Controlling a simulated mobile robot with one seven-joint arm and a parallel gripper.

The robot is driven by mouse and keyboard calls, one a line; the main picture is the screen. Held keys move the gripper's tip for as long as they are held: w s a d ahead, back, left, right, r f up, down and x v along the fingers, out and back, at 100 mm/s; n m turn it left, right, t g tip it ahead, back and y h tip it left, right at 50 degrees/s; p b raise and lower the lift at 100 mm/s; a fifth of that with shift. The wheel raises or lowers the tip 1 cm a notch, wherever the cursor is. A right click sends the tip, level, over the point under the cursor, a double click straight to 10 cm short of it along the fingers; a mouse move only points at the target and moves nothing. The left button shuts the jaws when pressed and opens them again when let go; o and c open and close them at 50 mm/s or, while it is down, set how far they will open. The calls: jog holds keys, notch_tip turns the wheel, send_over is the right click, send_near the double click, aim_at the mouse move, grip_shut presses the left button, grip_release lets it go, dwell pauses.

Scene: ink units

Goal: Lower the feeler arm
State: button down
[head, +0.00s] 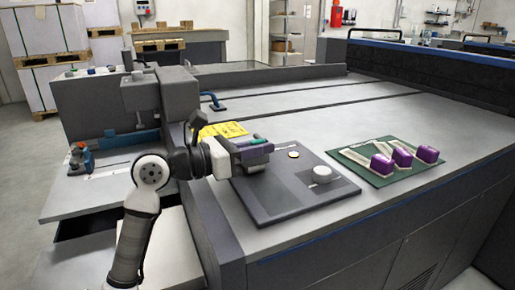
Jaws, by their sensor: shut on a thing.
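My gripper (262,150) is over the left part of a dark grey plate on the press table. It is shut on a small part with a green end (260,141), which shows at the fingers. The fingers hide most of this part, and I cannot tell for sure whether it is the feeler arm. A blue lever (213,101) stands on the table behind my gripper, apart from it.
A yellow sheet (224,129) lies behind my gripper. The far table is mostly clear.

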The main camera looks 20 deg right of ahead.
jog(key=shift+s+f, duration=0.1)
jog(key=c, duration=1.4)
grip_release()
jog(key=shift+c, duration=0.2)
jog(key=a, duration=1.4)
jog(key=shift+s, duration=0.2)
jog(key=shift+s+d, duration=0.1)
